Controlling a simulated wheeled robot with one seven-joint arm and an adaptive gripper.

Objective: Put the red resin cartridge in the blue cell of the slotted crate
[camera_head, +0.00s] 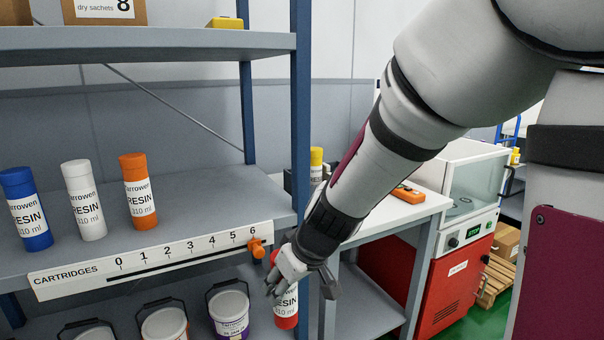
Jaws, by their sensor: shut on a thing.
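My gripper (287,277) is shut on the red resin cartridge (287,322). The cartridge is close to upright, with a white label, and my fingers cover its upper part. It hangs just off the right front corner of the shelf, below the level of the shelf's front label strip. A small red part of it (274,257) shows above my fingers. The slotted crate and its blue cell are not recognisable in this view.
Blue (26,209), white (84,200) and orange (138,191) cartridges stand on the middle shelf (200,165). An orange slider (257,247) sits on the label strip. Several buckets (229,311) stand below. A white bench (405,212) with a yellow-topped cartridge (316,164) is behind my arm.

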